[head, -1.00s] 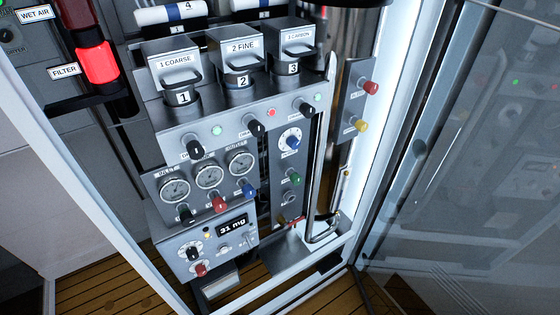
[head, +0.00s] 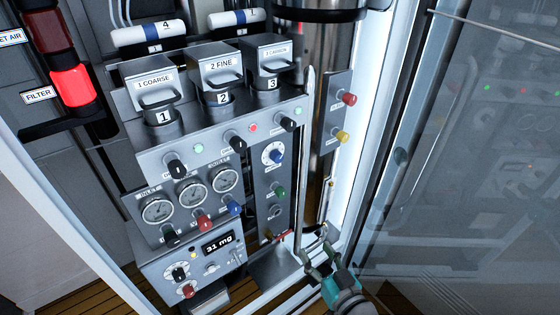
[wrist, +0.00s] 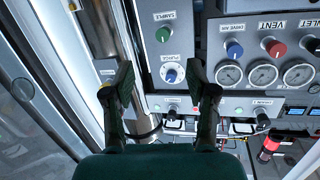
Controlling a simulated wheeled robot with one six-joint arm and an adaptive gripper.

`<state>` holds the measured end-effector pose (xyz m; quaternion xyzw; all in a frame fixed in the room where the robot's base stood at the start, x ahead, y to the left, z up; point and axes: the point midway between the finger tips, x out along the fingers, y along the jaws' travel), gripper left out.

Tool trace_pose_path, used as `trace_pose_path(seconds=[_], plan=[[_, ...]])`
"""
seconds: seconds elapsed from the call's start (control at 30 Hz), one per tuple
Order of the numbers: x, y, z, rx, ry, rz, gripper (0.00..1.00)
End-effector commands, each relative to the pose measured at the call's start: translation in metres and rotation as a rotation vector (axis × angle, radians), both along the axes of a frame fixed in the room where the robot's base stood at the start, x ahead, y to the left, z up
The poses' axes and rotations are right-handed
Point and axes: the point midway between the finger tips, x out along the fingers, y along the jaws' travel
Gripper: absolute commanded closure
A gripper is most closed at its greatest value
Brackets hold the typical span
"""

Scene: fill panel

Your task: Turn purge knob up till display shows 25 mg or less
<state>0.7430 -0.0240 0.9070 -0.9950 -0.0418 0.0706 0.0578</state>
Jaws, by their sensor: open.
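The purge knob is a blue knob on a white dial (head: 274,154), on the grey panel's right column; it also shows in the wrist view (wrist: 171,74). The display (head: 222,243) reads 31 mg, low on the panel's left part. My gripper (head: 319,258) is at the lower right in the head view, below and right of the knob. In the wrist view its two fingers (wrist: 162,84) stand apart and empty. The knob appears in the gap between them, beyond the fingertips and apart from them.
A green sample knob (head: 279,192) sits below the dial. Red (head: 349,99) and yellow (head: 342,137) knobs are on a side plate. A vertical metal pipe (head: 303,170) runs between the panel and that plate. A glass door (head: 470,150) stands at the right.

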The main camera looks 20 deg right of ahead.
Motion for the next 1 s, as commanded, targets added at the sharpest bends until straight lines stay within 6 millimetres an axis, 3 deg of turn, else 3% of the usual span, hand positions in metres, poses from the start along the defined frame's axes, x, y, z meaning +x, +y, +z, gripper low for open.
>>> trace_pose_path(seconds=[0.03,0.2,0.33,0.5,0.77,1.0], plan=[[0.017,-0.003,0.013,-0.004,-0.021,0.017,0.43],[0.062,-0.006,0.054,-0.025,-0.07,0.09,0.43],[0.09,-0.008,0.088,-0.05,-0.111,0.148,0.43],[0.111,-0.009,0.119,-0.08,-0.144,0.206,0.43],[0.124,-0.007,0.132,-0.093,-0.159,0.232,0.43],[0.158,0.004,0.132,-0.093,-0.159,0.233,0.43]])
